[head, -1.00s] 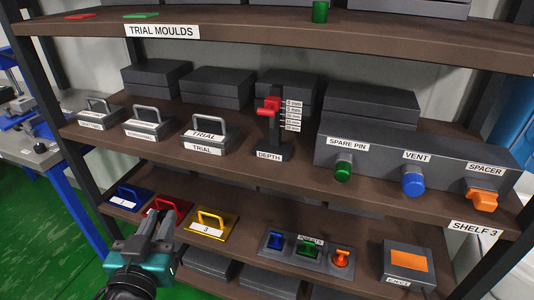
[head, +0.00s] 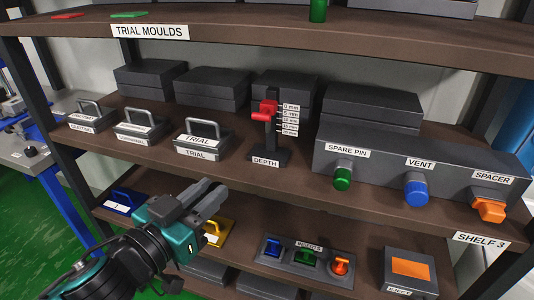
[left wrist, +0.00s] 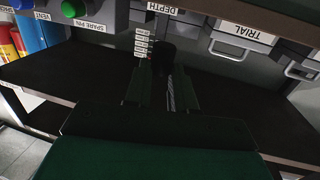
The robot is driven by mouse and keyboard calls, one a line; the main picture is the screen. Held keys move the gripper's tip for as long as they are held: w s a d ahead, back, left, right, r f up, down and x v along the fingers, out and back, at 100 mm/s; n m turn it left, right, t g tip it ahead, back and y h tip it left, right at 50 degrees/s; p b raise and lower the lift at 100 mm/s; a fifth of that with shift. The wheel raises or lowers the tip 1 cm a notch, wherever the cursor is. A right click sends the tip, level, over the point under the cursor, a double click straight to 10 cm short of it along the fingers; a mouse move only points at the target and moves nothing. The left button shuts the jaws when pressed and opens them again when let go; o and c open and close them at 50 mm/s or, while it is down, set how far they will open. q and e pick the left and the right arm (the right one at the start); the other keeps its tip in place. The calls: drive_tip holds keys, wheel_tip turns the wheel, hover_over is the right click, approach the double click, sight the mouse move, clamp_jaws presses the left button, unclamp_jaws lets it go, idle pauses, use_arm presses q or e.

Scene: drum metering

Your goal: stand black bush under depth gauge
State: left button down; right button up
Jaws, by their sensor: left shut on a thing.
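The depth gauge stands on the middle shelf in the head view, with a dark post and base (head: 268,154), a red slider (head: 264,110) and white scale labels. My left gripper (head: 215,193) is in front of the middle shelf's edge, below and left of the gauge. In the left wrist view a black cylinder, the black bush (left wrist: 163,53), shows at the ends of the fingers, which are shut on it. In the head view the bush cannot be made out. The gauge's scale labels (left wrist: 142,46) show beside the bush in the left wrist view. My right gripper is not in view.
Trial moulds with handles (head: 203,139) stand left of the gauge. A dark block with green, blue and orange knobs (head: 416,192) stands to its right. The lower shelf holds a yellow-handled plate (head: 220,236) and an inserts tray (head: 305,268). The shelf in front of the gauge is clear.

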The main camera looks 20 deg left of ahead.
use_arm(q)
drive_tip(key=p, duration=0.1)
approach(272, 138)
drive_tip(key=shift+w+d+r, duration=0.15)
drive_tip(key=shift+w+r, duration=0.2)
drive_tip(key=shift+w, duration=0.3)
drive_tip(key=shift+x, duration=0.9)
drive_tip(key=x, duration=0.2)
drive_tip(key=shift+w+r, duration=0.15)
drive_tip(key=shift+w, duration=0.15)
drive_tip(key=shift+w+d+f, duration=0.1)
drive_tip(key=shift+w+f, duration=0.05)
drive_tip(key=shift+f, duration=0.7)
drive_tip(key=shift+f, duration=0.15)
drive_tip(key=c, duration=1)
unclamp_jaws()
drive_tip(key=shift+o, duration=0.3)
